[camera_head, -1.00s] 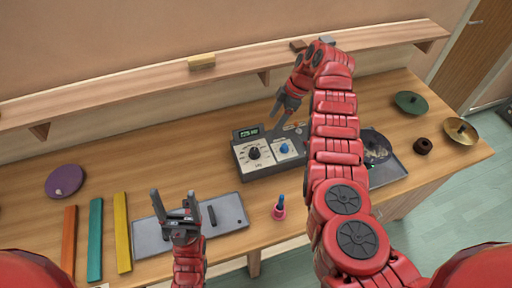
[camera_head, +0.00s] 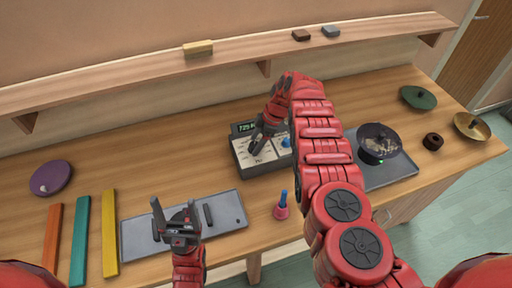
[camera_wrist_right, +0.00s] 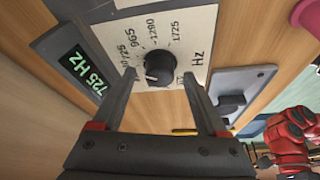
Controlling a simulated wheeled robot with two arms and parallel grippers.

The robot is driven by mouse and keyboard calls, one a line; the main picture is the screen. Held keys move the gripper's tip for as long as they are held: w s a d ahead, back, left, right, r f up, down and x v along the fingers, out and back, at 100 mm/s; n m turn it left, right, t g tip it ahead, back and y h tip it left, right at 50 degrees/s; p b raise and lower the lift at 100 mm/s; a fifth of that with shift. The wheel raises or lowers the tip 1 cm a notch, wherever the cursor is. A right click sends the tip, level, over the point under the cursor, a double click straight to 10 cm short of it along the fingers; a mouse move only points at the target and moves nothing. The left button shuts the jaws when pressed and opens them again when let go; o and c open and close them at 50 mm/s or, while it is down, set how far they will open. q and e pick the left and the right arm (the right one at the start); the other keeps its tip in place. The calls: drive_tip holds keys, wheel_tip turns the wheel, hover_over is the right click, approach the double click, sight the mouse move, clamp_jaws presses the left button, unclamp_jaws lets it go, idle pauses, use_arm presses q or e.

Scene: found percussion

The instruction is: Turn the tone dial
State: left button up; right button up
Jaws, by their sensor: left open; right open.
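The tone dial (camera_wrist_right: 158,68) is a round black knob on a white panel marked in Hz, with 725, 965, 1290 and 1725 legible. A green display (camera_wrist_right: 85,72) beside it reads 725 HZ. The dial's box (camera_head: 265,169) stands mid-table in the head view, where my right gripper (camera_head: 255,148) covers the dial. In the wrist view my right gripper (camera_wrist_right: 159,78) is open, its fingertips on either side of the knob with visible gaps. Whether the tips reach knob height is unclear. My left gripper (camera_head: 177,216) is open and empty above a grey tray.
A blue knob (camera_head: 286,143) sits on the same box, close to my right arm. A dark pan (camera_head: 379,150) stands right of my arm. Colored bars (camera_head: 109,235) lie left.

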drive_tip(key=shift+f, duration=0.1)
drive_tip(key=shift+c, duration=0.3)
clamp_jaws()
drive_tip(key=m+p, duration=0.1)
drive_tip(key=p, duration=0.3)
drive_tip(key=shift+s+r+m+t, duration=0.1)
drive_tip(key=shift+r+m+t, duration=0.2)
drive_tip(key=shift+r, duration=0.1)
drive_tip(key=shift+m+p, duration=0.3)
drive_tip(key=shift+p, duration=0.1)
drive_tip(key=shift+f+m, duration=0.15)
drive_tip(key=shift+m, duration=0.15)
drive_tip(key=shift+f+m+t, duration=0.2)
drive_tip(key=shift+m+t, duration=0.2)
drive_tip(key=shift+f+m+b, duration=0.1)
drive_tip(key=shift+m+b, duration=0.25)
drive_tip(key=shift+m, duration=0.15)
drive_tip(key=shift+m+t+b, duration=0.4)
drive_tip(key=shift+m+b, duration=0.15)
drive_tip(key=shift+m, duration=0.05)
drive_tip(key=shift+s, duration=0.1)
